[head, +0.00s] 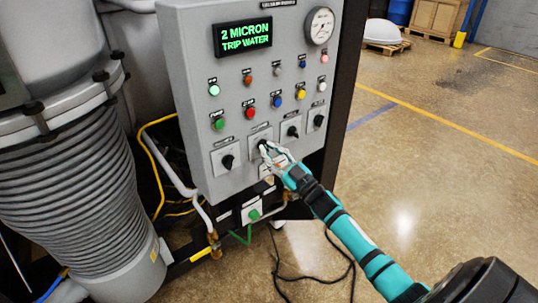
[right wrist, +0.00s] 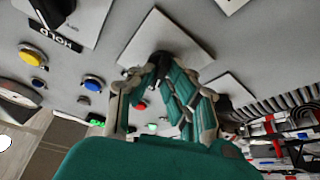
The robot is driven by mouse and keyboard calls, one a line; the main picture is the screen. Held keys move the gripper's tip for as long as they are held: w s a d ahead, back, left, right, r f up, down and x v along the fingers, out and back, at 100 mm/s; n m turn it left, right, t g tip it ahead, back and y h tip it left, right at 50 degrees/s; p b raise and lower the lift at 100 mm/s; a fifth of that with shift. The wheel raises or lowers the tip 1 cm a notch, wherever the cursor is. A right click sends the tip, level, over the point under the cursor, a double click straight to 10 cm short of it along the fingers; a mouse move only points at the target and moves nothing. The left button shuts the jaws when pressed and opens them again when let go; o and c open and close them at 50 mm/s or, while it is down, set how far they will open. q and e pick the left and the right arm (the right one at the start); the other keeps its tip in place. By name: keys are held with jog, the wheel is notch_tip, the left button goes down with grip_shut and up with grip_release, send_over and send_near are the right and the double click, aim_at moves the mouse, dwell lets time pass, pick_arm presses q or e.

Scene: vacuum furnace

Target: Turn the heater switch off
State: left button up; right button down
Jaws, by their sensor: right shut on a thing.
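The grey control panel (head: 180,60) carries a row of rotary switches with black knobs on pale square plates. My right gripper (head: 264,148) reaches in from the lower right to the second switch from the left (head: 256,135). Its fingers are shut on that switch's black knob, which they largely hide. In the right wrist view the gripper (right wrist: 160,66) meets the knob in front of its pale plate (right wrist: 165,36). The switch labels are too small to read, so I cannot tell which is the heater switch. My left gripper is not in view.
Neighbouring knobs sit close: one at left (head: 228,161), two at right (head: 293,131) (head: 318,120). Coloured buttons and lamps are above, with a green-lit display (head: 243,35) and a gauge (head: 319,25). A black cable (head: 318,279) lies on the floor.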

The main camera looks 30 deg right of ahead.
jog(key=shift+d+r+n+y, duration=0.2)
jog(key=shift+r+n+y, duration=0.15)
jog(key=shift+n, duration=0.55)
jog(key=shift+w+r+n, duration=0.1)
jog(key=shift+n, duration=0.3)
jog(key=c, duration=1.5)
grip_release()
jog(key=shift+o, duration=0.6)
jog(key=shift+w+a+f+g+y, duration=0.1)
jog(key=shift+a+f+g+y, duration=0.1)
jog(key=shift+g+y, duration=0.15)
jog(key=shift+s+f, duration=0.2)
jog(key=shift+s, duration=0.1)
jog(key=v, duration=1.1)
jog(key=shift+s+d, duration=0.2)
